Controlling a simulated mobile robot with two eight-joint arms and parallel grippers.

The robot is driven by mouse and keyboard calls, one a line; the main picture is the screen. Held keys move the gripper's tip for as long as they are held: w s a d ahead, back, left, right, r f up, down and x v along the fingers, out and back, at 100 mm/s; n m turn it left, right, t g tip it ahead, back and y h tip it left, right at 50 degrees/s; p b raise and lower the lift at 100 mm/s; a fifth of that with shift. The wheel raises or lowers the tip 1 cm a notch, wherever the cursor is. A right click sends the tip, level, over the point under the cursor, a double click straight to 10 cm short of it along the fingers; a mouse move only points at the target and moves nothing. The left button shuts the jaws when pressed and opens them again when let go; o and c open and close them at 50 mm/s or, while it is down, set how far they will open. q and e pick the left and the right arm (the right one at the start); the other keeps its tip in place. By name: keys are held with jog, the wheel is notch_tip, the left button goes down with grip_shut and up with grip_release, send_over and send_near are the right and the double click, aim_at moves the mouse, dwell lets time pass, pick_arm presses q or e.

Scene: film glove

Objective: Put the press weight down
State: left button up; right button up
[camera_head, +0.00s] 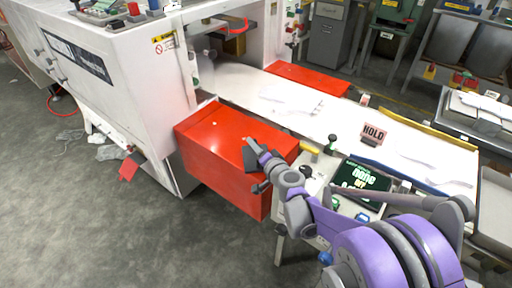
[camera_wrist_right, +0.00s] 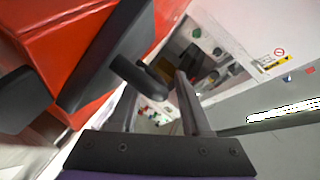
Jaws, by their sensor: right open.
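My right gripper (camera_head: 257,170) is open in front of the red box-shaped guard (camera_head: 222,150) of the white machine. In the right wrist view its two fingers (camera_wrist_right: 160,105) stand apart. A dark flat piece with a rounded peg (camera_wrist_right: 140,76) shows by them, with another dark piece (camera_wrist_right: 25,100) at the left edge. I cannot tell whether these pieces are part of the gripper or a separate thing. I cannot pick out the press weight for certain in either view. My left gripper is not in view.
A white machine (camera_head: 115,100) stands at the left. A pale conveyor bed (camera_head: 300,100) runs right, with a HOLD sign (camera_head: 374,133) on it. A small stand with a dark green sign (camera_head: 362,184) is beside my right arm. The grey floor (camera_head: 120,235) at lower left is open.

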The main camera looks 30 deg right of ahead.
jog(key=p+v, duration=0.2)
jog(key=v, duration=1)
jog(key=s+a+f+n+g+y, duration=0.2)
jog(key=s+a+n, duration=0.15)
jog(key=a, duration=0.35)
jog(key=s+a+f+n+g+y, duration=0.1)
jog(key=s+a+n+g+y, duration=0.2)
jog(key=a, duration=0.4)
jog(key=s+f+n+g+h, duration=0.1)
jog(key=s+f+n+g, duration=0.1)
jog(key=s, duration=0.4)
jog(key=s+f+n+g+h, duration=0.2)
jog(key=s+f+n+g, duration=0.1)
jog(key=s, duration=0.4)
jog(key=shift+s+n+g+h, duration=0.2)
jog(key=shift+n+g+h, duration=0.1)
jog(key=shift+n+g, duration=0.25)
